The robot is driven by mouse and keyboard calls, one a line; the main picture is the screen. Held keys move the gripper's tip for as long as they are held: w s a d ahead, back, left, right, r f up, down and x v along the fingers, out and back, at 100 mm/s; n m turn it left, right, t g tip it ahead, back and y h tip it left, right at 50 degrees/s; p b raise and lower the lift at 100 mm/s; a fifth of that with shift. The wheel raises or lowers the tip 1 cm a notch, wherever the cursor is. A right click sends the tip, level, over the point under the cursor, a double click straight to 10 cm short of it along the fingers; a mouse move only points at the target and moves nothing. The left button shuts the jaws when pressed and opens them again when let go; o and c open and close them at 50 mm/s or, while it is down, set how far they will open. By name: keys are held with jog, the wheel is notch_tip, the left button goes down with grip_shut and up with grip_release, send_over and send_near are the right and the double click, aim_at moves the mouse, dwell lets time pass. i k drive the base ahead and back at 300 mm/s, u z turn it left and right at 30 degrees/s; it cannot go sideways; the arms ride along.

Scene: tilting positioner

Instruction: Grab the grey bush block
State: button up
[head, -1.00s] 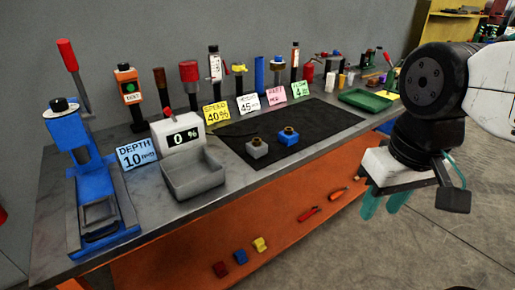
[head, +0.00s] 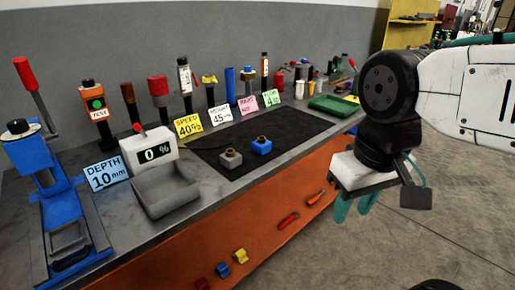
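The grey bush block (head: 230,160) sits on the black mat (head: 288,134) on the workbench. It is a small grey cube with a brass-coloured bush on top. A similar blue block (head: 261,146) stands just right of it, apart from it. My gripper (head: 355,208) hangs in front of the bench's front edge, to the right of both blocks and away from them. Its teal fingers point down with a gap between them, and nothing shows between them.
A grey tray with a 0 % display (head: 165,190) stands left of the mat. A blue lever press (head: 60,215) is at the far left. Cards and upright tools line the back, including the yellow speed card (head: 188,126). A green tray (head: 334,105) lies at the right.

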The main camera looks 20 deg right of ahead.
aim_at(230, 163)
jog(key=k, duration=0.65)
jog(key=z, duration=0.1)
jog(key=i, duration=1.05)
jog(key=z, duration=0.75)
